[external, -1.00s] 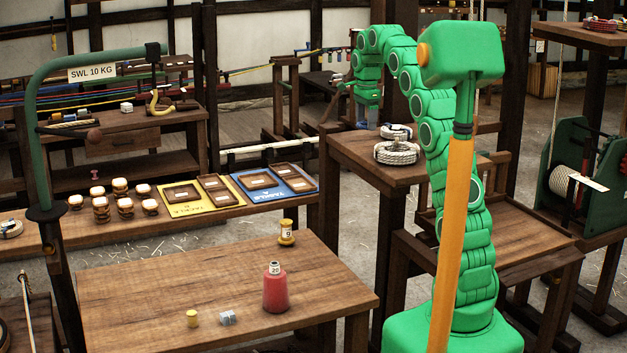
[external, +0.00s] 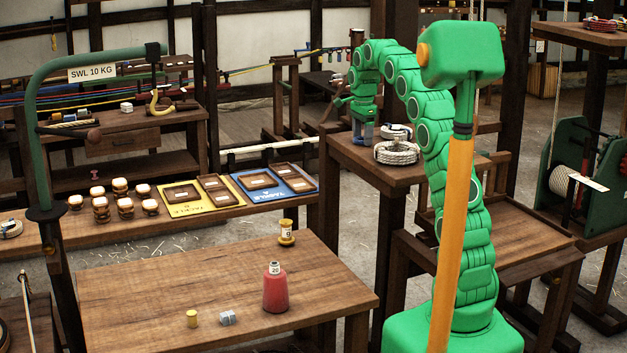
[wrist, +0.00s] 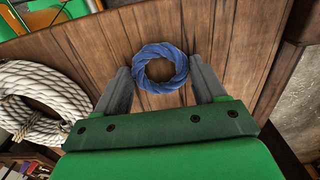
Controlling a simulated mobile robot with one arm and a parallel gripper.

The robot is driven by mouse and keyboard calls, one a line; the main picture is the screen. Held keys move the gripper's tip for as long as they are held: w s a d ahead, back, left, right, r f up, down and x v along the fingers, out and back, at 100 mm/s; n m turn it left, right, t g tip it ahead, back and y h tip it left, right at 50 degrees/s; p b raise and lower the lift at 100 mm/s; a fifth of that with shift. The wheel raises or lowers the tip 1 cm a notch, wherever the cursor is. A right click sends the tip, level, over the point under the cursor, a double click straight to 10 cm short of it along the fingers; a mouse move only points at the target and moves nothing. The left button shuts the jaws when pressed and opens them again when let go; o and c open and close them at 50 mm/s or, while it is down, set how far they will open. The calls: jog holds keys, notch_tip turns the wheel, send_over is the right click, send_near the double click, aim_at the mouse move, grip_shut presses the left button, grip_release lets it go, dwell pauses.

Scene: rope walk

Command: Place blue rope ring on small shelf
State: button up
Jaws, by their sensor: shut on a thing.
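The blue rope ring (wrist: 178,62) shows in the wrist view between the two grey fingers of my gripper (wrist: 162,76), which is shut on it. The brown wooden surface (wrist: 95,42) of a stand lies behind the ring. Whether the ring touches the wood I cannot tell. In the external view my gripper (external: 363,132) points down at the back left of the tall wooden stand (external: 370,165). The ring cannot be made out there. I cannot tell for sure which surface is the small shelf.
White rope coils (external: 397,153) lie on the stand just right of my gripper; one coil (wrist: 32,100) shows close at left in the wrist view. A lower tray table (external: 510,232) stands to the right. The front bench holds a red bottle (external: 275,292) and small items.

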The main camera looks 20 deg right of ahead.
jog(key=shift+f, duration=0.1)
jog(key=o, duration=1.1)
jog(key=shift+w+r, duration=0.1)
jog(key=shift+r, duration=3.75)
